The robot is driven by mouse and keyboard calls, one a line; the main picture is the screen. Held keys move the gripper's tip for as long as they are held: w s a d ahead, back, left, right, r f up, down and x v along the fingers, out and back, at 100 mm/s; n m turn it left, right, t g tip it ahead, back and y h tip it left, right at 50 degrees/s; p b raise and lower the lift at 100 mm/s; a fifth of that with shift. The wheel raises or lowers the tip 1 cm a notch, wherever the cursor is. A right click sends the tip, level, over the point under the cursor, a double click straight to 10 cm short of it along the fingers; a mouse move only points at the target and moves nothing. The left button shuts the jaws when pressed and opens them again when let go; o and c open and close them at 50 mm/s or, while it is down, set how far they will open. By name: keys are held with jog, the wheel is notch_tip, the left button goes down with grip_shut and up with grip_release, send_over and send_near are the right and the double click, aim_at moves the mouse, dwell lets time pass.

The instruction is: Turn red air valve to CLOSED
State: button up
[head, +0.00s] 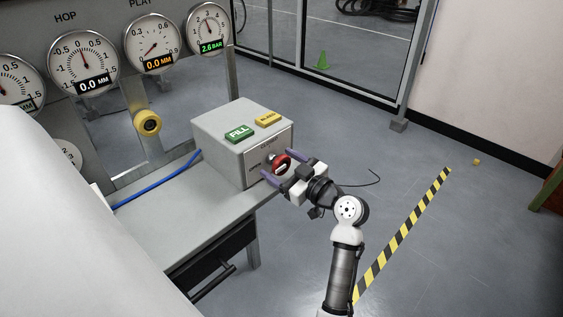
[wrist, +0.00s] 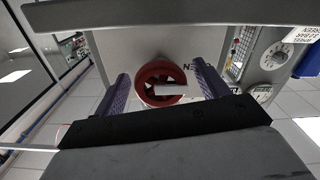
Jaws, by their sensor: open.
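The red air valve (head: 281,163) is a round red knob with a white bar, on the front face of a grey control box (head: 225,160). In the wrist view the red knob (wrist: 160,84) sits between my two purple fingers, its white bar lying roughly level. My gripper (head: 282,170) is open in front of the box, with one finger on each side of the knob. I cannot tell whether the fingers touch it. Lettering beside the knob is partly hidden; in the wrist view only an end, seemingly "EN", shows at its right.
A green FILL button (head: 239,134) and a yellow button (head: 269,119) are on the box top. The box stands on a grey bench (head: 160,215) with a blue hose (head: 158,180). Gauges (head: 208,28) hang behind. Floor to the right is open, with a striped line (head: 405,232).

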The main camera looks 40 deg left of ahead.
jog(key=shift+a, duration=0.15)
jog(key=c, duration=1)
jog(key=shift+o, duration=0.2)
jog(key=shift+m, duration=0.4)
jog(key=m, duration=0.3)
jog(key=shift+m, duration=0.3)
jog(key=m+p, duration=0.1)
jog(key=m, duration=0.3)
jog(key=shift+s+r+m+p, duration=0.1)
jog(key=shift+m+p, duration=0.2)
jog(key=shift+p, duration=0.05)
jog(key=m+p, duration=0.3)
jog(key=m, duration=0.2)
jog(key=shift+r, duration=0.1)
jog(key=shift+m+p, duration=1.35)
jog(key=shift+m, duration=0.65)
